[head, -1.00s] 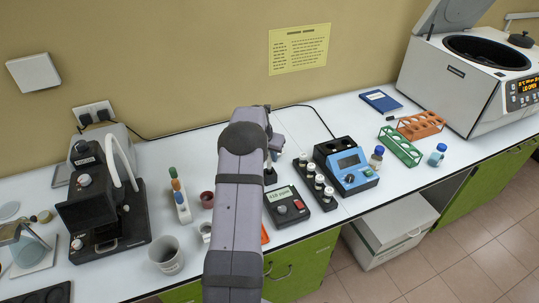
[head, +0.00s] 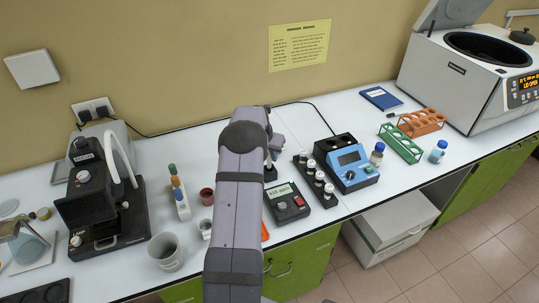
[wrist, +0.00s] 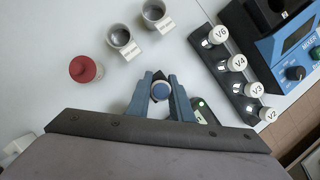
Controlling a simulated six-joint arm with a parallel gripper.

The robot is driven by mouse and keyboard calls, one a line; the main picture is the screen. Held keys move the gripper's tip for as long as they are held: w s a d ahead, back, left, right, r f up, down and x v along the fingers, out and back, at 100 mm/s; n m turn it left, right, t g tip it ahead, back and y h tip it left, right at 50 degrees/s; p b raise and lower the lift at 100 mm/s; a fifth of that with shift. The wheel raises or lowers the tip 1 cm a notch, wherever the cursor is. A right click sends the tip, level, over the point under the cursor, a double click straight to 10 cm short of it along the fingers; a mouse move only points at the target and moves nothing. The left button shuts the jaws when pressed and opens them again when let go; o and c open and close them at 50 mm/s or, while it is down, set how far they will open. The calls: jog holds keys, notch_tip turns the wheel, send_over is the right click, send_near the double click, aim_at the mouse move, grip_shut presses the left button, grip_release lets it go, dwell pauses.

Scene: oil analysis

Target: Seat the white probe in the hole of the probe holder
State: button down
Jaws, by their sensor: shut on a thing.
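In the head view my arm covers most of the gripper, and a small pale part of the probe (head: 268,163) shows beside the arm. A small black block (head: 270,175) sits just below it and may be the probe holder. Its hole is hidden, and I cannot tell whether the probe touches it.
A meter with a green display (head: 287,202) stands close to the right, then a rack of white-capped vials (head: 316,178) and a blue instrument (head: 350,162). Two grey cups (wrist: 122,40) and a red-topped container (wrist: 84,69) show in the wrist view. The bench's front edge is near.

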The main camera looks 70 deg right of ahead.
jog(key=shift+f+b, duration=0.5)
jog(key=shift+f, duration=0.55)
dwell(0.4)
jog(key=c, duration=1.2)
grip_release()
jog(key=shift+r+p, duration=2.85)
jog(key=shift+r, duration=0.65)
